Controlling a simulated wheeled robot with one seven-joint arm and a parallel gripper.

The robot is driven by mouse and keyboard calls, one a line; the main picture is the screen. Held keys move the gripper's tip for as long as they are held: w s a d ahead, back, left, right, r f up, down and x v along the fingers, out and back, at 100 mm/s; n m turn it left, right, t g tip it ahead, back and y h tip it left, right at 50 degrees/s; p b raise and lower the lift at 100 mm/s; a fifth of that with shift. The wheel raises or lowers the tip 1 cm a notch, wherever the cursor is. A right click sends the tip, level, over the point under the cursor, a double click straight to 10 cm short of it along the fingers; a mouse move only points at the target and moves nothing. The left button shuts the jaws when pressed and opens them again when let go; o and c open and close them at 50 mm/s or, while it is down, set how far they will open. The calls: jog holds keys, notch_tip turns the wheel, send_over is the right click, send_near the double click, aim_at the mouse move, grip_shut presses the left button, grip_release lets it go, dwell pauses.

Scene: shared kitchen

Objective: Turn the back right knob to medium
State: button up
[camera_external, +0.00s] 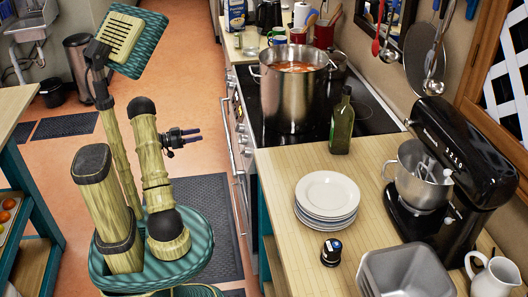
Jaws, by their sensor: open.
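The stove has a black glass cooktop (372,114) and a steel front (240,135) facing left toward the aisle. Small knobs seem to line the upper edge of that front, seen edge-on. I cannot tell which is the back right knob or how it is set. My gripper (194,136) is open and empty, pointing right toward the stove front. It is in the aisle, apart from the stove.
A large steel pot (291,95) of red food stands on the cooktop, with a green bottle (342,125) near its front edge. The wooden counter (283,175) holds stacked plates (328,194), a black stand mixer (464,160) and a grey bin (405,272). A dark mat (212,205) lies on the floor.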

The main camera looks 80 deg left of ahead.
aim_at(240, 128)
jog(key=shift+f, duration=0.5)
jog(key=w, duration=0.5)
jog(key=w+a, duration=0.1)
jog(key=w, duration=0.5)
jog(key=w+a+b, duration=0.1)
jog(key=w, duration=0.5)
jog(key=shift+w, duration=0.2)
jog(key=c, duration=1)
